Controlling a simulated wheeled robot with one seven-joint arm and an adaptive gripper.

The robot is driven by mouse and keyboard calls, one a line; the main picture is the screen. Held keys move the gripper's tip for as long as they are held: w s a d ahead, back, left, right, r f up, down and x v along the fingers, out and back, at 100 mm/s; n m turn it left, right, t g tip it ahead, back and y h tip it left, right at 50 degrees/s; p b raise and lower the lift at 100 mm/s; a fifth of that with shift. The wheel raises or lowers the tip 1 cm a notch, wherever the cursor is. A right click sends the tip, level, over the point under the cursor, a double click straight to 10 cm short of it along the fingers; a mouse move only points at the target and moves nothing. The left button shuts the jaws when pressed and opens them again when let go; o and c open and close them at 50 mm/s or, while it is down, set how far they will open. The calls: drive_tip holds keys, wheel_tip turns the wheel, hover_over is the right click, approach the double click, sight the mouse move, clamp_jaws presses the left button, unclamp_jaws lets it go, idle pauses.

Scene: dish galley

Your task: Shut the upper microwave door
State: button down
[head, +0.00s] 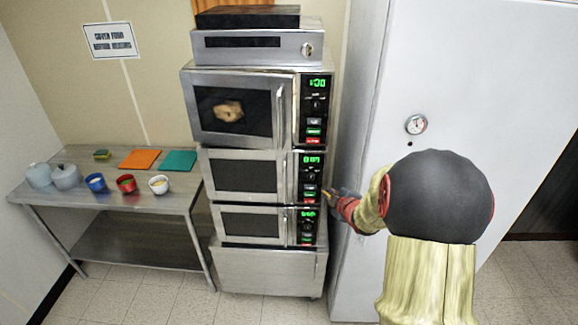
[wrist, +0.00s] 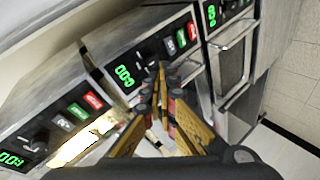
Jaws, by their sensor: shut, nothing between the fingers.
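The upper microwave (head: 316,90) tops a stack of three, with a green display reading 1:00. Its door (head: 200,125) has an upright handle (head: 280,112) on the right, and a pale lump of food shows behind the window. In the wrist view a lit, yellowish strip shows beside the upper control panel (wrist: 52,130); the door looks slightly ajar, but the gap is hard to judge. My gripper (head: 328,192) is shut and empty, low and right of that door, by the middle microwave's panel (head: 310,176). In the wrist view its fingertips (wrist: 158,85) lie before the middle panel.
The middle door (head: 215,172) and lower door (head: 222,222) look shut. A tall grey cabinet (head: 450,70) with a dial stands close at right. A steel table (head: 110,205) with bowls, lidded pots and coloured cloths is at left. Floor (head: 150,300) in front is clear.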

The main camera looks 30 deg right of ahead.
drive_tip(key=w+a+r+n+t+y, duration=0.2)
drive_tip(key=a+r+n+t+y, duration=0.3)
drive_tip(key=a+r+n, duration=0.4)
drive_tip(key=w+d+t+h+p, duration=0.1)
drive_tip(key=w+d+p, duration=0.1)
drive_tip(key=w, duration=1.1)
drive_tip(key=shift+w+d, duration=0.15)
drive_tip(key=shift+d, duration=0.1)
